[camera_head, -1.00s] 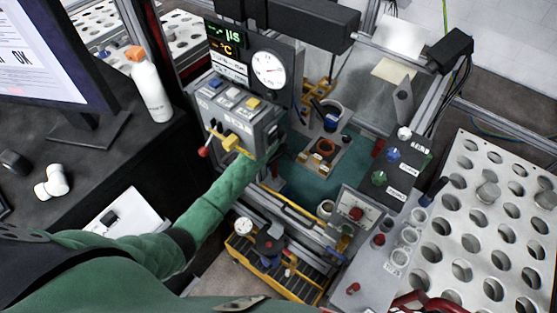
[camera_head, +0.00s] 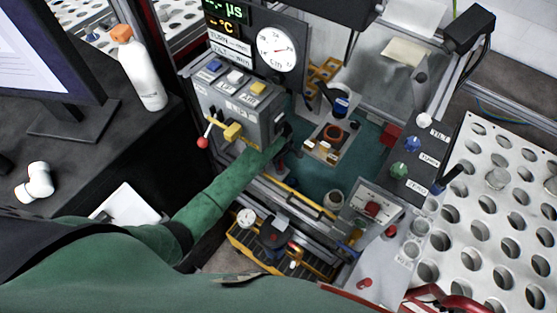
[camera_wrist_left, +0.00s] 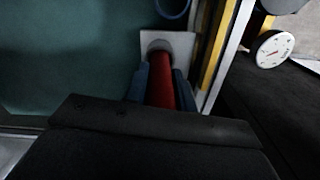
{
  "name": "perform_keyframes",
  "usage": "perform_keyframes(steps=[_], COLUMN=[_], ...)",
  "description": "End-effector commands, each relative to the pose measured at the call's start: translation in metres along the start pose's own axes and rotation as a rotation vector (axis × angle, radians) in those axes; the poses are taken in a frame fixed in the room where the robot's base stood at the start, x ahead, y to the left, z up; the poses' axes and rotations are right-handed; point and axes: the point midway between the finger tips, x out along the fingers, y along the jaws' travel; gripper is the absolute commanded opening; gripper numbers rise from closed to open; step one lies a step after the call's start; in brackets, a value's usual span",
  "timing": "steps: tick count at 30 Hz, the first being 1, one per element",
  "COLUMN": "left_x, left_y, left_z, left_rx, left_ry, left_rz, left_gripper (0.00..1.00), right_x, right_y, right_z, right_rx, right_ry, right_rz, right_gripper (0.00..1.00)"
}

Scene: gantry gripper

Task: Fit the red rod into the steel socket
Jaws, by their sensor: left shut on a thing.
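The red rod (camera_wrist_left: 162,80) is held between the two dark blue-grey fingers of my left gripper (camera_wrist_left: 161,92) in the left wrist view. The rod points away from the wrist. Its far end meets the grey round opening of the steel socket (camera_wrist_left: 183,42), a pale square plate. I cannot tell whether the tip is inside the opening or just in front of it. In the head view my left gripper (camera_head: 287,150) is a small dark shape beside the control box, and the rod and socket are not clearly visible there. My right gripper is not in view.
The control box (camera_head: 232,108) with a red-knobbed lever stands close to my left gripper. A yellow rail (camera_head: 290,195) runs along the front. The teal bed (camera_head: 318,175) has some free room. A perforated white table (camera_head: 500,210) is at right, a white bottle (camera_head: 142,70) at left.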

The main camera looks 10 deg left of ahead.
Motion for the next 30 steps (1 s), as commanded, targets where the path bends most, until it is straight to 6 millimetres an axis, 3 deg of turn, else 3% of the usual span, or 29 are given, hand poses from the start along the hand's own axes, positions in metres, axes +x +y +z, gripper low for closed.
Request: perform_keyframes(steps=[4,8,9,12,17,23,30], left_x=[-0.001,0.002,0.002,0.002,0.002,-0.003,-0.034], left_y=[0.0,0.0,0.0,0.0,0.0,0.0,0.001], left_z=[-0.001,-0.001,-0.001,-0.001,0.0,0.0,0.0], left_rx=[0.0,-0.001,-0.001,0.0,0.0,0.0,0.0], left_ry=[0.001,0.0,0.0,0.0,0.0,0.0,0.0], left_rz=[0.0,0.0,0.0,0.0,0.0,0.0,0.004], left_gripper=[0.0,0.0,0.31,0.47,0.47,0.47,0.47], right_x=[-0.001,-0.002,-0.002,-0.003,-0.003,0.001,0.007], right_y=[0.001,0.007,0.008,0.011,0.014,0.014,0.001], right_z=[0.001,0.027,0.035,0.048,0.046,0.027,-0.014], right_rx=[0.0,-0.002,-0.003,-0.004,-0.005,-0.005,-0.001], right_ry=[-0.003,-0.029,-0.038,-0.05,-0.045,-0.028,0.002], right_rz=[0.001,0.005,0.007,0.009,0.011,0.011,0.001], right_gripper=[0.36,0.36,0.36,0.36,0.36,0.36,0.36])
